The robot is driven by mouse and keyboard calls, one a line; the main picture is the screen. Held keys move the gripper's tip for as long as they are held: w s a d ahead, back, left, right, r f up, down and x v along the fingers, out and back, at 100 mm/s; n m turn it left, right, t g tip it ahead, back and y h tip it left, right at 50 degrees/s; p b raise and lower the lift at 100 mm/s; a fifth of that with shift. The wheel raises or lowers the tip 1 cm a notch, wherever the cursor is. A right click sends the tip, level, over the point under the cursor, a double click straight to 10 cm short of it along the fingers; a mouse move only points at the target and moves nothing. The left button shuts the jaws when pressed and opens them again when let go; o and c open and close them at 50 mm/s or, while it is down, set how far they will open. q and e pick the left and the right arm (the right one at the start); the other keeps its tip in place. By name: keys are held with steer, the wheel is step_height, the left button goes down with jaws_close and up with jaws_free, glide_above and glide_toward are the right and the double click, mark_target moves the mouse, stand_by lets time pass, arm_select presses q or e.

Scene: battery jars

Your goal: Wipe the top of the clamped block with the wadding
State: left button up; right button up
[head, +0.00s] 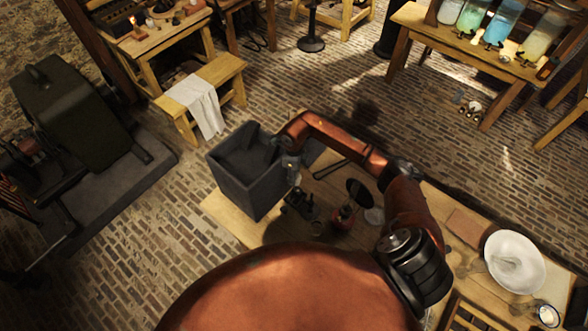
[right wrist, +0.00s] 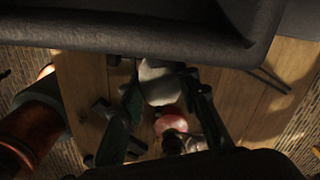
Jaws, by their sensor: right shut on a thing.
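My right gripper (head: 293,168) is beside the right wall of a dark grey open box, over the left end of the workbench (head: 228,218). In the right wrist view its two dark fingers (right wrist: 162,92) are closed on a pale, soft-looking lump, which looks like the wadding (right wrist: 158,80). I cannot clearly make out the clamped block. My left gripper is not in view.
The dark grey box (head: 245,185) stands close to the gripper, its rim filling the top of the wrist view (right wrist: 150,40). A small red item (head: 344,215) and a dark round disc (head: 359,190) are nearby. A white basin (head: 515,262) is at the bench's right.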

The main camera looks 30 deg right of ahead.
steer(key=shift+r, duration=0.6)
steer(key=shift+r+p, duration=0.5)
steer(key=shift+r, duration=0.4)
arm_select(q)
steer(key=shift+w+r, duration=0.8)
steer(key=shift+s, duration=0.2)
